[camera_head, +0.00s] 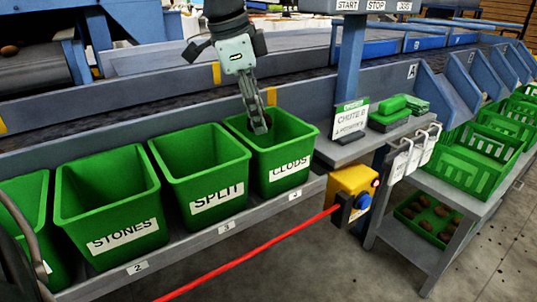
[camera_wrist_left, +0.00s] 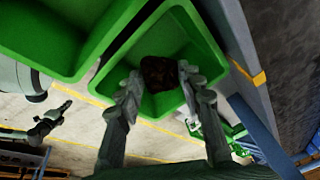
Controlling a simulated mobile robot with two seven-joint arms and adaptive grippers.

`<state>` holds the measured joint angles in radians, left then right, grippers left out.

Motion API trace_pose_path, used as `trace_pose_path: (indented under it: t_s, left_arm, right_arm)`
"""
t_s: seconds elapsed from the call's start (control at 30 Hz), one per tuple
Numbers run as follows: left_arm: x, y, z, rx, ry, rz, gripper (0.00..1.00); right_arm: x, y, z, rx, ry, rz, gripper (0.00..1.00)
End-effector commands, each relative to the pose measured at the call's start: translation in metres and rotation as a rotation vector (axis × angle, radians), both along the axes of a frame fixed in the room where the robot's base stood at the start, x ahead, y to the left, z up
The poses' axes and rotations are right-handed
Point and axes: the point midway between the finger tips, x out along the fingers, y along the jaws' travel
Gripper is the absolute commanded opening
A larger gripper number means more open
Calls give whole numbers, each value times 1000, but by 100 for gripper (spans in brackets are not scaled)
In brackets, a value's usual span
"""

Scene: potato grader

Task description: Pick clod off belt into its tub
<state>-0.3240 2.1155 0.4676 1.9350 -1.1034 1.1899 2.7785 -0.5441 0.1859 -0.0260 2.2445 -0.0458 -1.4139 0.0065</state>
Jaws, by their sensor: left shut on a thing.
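My left gripper (camera_head: 258,124) reaches down into the mouth of the green tub labelled CLODS (camera_head: 291,171). In the left wrist view the left gripper (camera_wrist_left: 160,80) is shut on a dark brown clod (camera_wrist_left: 159,72), with a finger on each side of it. The clod is over the inside of the green tub (camera_wrist_left: 200,36). In the head view the clod is hardly visible at the fingertips. The dark belt (camera_head: 120,129) runs behind the tubs.
Tubs labelled SPLIT (camera_head: 222,196) and STONES (camera_head: 124,227) stand left of the CLODS tub on the same shelf. A small shelf with a CHUTE B sign (camera_head: 349,119) is close on the right. A yellow switch box (camera_head: 352,183) with a red cord is below it.

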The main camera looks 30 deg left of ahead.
Motion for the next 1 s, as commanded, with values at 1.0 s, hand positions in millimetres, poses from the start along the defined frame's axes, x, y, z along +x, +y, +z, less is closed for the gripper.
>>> trace_pose_path:
  t_s: [1.0]
  left_arm:
    - [-21,10,85,2,-5,2,61]
  right_arm:
    - [0,0,-1,0,0,0,0]
